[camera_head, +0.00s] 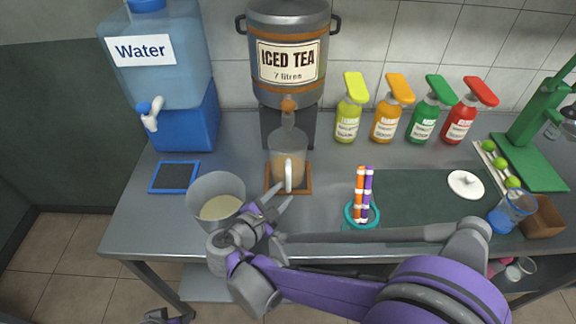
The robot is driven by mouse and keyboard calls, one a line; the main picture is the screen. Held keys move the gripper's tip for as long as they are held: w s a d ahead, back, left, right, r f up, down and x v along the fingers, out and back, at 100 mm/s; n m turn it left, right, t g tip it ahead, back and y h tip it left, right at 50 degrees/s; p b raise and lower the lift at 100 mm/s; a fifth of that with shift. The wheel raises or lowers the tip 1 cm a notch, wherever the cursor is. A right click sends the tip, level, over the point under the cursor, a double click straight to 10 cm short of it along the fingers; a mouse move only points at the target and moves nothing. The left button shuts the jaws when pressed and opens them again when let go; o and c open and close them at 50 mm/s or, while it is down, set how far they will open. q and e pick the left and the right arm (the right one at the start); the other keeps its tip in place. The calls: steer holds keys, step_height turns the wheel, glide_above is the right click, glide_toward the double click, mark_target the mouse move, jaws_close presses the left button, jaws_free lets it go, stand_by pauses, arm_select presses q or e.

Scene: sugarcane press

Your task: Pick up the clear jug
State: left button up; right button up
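The clear jug (287,145) stands upright on a brown-framed mat (274,188) under the tap of the iced tea dispenser (290,95). It holds some light brown liquid, and its pale handle (288,174) faces the front. My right gripper (280,198) reaches in from the right and is just in front of the jug, below the handle. Its two fingers are apart with nothing seen between them; I cannot tell whether they touch the handle. A small part of what looks like my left gripper (163,316) shows at the bottom left edge, too little to read its fingers.
A grey pot (217,190) with pale liquid stands close left of my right gripper. A blue-framed mat (174,177) and water dispenser (158,60) are further left. Orange and purple tubes (364,192) stand in a teal holder to the right.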

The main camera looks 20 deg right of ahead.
steer(key=x, duration=0.2)
steer(key=shift+w+d+f, duration=0.1)
steer(key=shift+w+d, duration=0.05)
steer(key=shift+d, duration=0.05)
jaws_close()
stand_by(1.3)
